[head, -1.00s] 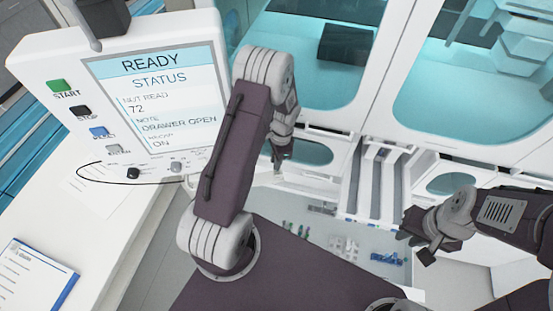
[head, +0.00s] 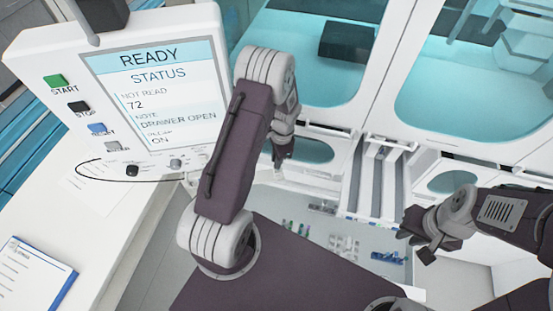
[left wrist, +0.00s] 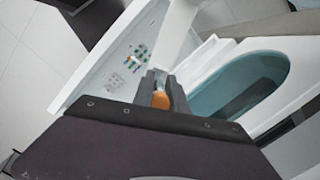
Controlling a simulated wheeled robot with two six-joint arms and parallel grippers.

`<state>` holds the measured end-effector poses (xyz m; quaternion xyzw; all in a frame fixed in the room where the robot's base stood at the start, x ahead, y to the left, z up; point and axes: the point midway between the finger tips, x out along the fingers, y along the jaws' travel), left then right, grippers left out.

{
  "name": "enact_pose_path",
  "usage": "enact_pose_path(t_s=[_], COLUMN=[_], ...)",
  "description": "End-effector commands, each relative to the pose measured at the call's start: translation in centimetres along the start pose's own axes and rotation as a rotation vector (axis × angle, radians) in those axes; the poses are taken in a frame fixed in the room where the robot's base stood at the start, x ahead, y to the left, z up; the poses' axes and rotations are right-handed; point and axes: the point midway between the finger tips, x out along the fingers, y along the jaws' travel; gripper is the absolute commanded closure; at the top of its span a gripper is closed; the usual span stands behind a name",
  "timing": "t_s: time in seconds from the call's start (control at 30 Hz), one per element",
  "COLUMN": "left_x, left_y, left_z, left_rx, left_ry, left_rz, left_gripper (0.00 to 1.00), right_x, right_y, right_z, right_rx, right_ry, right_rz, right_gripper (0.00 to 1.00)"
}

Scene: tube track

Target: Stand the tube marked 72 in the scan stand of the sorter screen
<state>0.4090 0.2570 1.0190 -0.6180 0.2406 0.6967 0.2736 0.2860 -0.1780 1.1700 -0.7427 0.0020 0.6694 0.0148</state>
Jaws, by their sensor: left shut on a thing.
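The sorter screen (head: 152,85) stands at the left in the head view. It reads READY, STATUS, NOT READ 72, DRAWER OPEN and ON. My left gripper (head: 279,158) is beyond my left arm, small and partly hidden in the head view. In the left wrist view my left gripper (left wrist: 162,92) is shut on an orange-ended tube (left wrist: 161,100). Its marking cannot be read. My right gripper (head: 416,248) hangs at the right with its fingers apart and nothing visible between them. I cannot make out the scan stand.
A white open drawer (head: 350,215) lies below the cabinet, with several small coloured tubes and blue pieces (head: 388,257) in it. Coloured buttons (head: 79,107) line the screen's panel. A clipboard (head: 35,275) lies on the white counter (head: 105,235). Teal-windowed cabinets fill the back.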

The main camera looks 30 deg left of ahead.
Motion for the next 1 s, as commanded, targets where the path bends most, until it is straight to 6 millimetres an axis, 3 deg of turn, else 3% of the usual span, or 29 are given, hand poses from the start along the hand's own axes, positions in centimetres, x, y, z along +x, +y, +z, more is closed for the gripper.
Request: enact_pose_path(t_s=[1.0], left_x=[1.8], left_y=[0.0], left_z=[-0.2], left_rx=[0.000], left_ry=[0.000], left_rz=[-0.001], left_gripper=[1.00], right_x=[1.2], right_y=[0.0], right_z=[0.1], right_rx=[0.000], right_ry=[0.000], right_rz=[0.000], right_gripper=[0.78])
